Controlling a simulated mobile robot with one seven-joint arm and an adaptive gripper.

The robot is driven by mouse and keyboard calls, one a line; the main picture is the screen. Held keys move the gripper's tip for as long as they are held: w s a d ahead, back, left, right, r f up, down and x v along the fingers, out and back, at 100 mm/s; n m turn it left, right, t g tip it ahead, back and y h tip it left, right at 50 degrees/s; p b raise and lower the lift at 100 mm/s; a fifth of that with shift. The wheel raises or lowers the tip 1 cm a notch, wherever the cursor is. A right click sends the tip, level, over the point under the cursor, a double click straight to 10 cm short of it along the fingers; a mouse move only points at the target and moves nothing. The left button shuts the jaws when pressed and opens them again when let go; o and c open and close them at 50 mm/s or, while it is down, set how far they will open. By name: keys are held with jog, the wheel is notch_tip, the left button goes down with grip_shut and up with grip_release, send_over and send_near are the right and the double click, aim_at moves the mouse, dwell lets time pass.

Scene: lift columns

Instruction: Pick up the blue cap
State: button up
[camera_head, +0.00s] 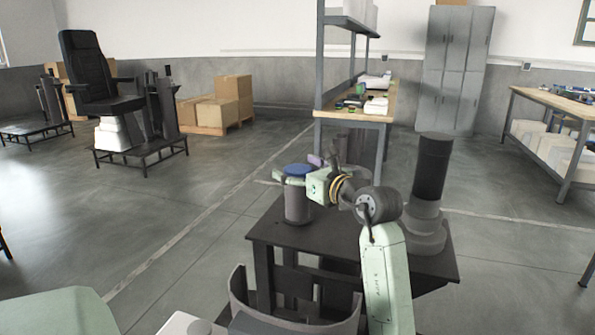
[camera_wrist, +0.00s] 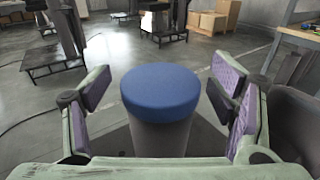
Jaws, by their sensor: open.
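The blue cap (camera_head: 299,170) sits on top of a grey cylinder (camera_head: 297,205) that stands upright near the left edge of a dark table. In the wrist view the blue cap (camera_wrist: 160,92) is in the middle, on top of the grey cylinder (camera_wrist: 160,138). My gripper (camera_head: 296,174) is at the cap's height, seen from the side. In the wrist view its purple-padded fingers (camera_wrist: 160,90) are open, one on each side of the cap, with a visible gap on both sides. Part of the cylinder's lower end is hidden in the wrist view.
The dark table (camera_head: 285,240) also bears a tall dark column on a grey round base (camera_head: 428,235) to the right of my arm. A workbench with a shelf (camera_head: 352,115) stands behind. Open floor lies to the left.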

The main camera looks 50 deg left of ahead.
jog(key=c, duration=1.3)
